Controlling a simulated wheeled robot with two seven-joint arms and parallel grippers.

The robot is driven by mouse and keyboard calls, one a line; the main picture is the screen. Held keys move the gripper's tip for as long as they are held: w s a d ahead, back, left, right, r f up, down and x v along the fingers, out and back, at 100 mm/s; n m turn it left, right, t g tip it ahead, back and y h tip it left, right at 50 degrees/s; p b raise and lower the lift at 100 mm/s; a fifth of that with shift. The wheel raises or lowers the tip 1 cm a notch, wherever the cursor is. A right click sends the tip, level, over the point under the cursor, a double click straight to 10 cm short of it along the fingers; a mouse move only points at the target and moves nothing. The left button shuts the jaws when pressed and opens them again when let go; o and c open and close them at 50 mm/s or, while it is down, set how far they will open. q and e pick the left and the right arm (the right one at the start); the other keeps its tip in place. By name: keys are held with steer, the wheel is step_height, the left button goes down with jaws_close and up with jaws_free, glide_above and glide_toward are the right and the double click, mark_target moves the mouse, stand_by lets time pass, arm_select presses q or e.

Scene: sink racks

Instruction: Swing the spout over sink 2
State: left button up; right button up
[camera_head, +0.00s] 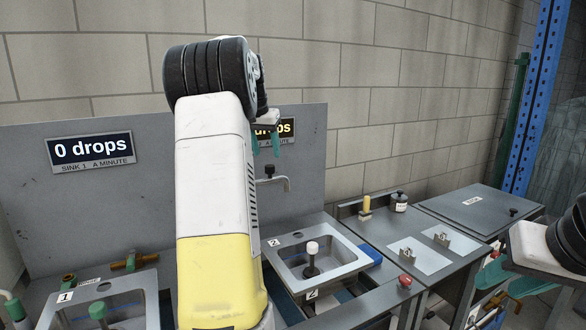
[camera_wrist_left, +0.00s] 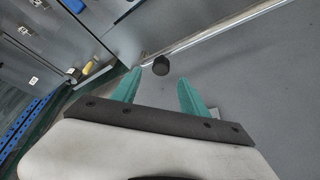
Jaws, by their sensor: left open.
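The metal spout (camera_head: 278,181) shows at the back panel, below a black knob (camera_head: 269,170); my left arm hides part of it. My right gripper (camera_head: 505,282) is at the far right, fingers apart.
Sink 1 (camera_head: 140,291) is at the lower left, below a display (camera_head: 92,150) reading "0 drops". A second display (camera_head: 287,130) is partly hidden. A white-topped plunger (camera_head: 312,248) stands in sink 2. A counter (camera_head: 385,228) with a yellow-topped item and jar lies to the right.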

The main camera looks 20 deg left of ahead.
mark_target(270, 166)
arm_select(q)
steer(key=x, duration=0.7)
steer(key=shift+w+a+f, duration=0.1)
steer(key=shift+w+f, duration=0.1)
steer(key=shift+f, duration=0.2)
steer(key=shift+c, duration=0.2)
jaws_close()
stand_by(0.9)
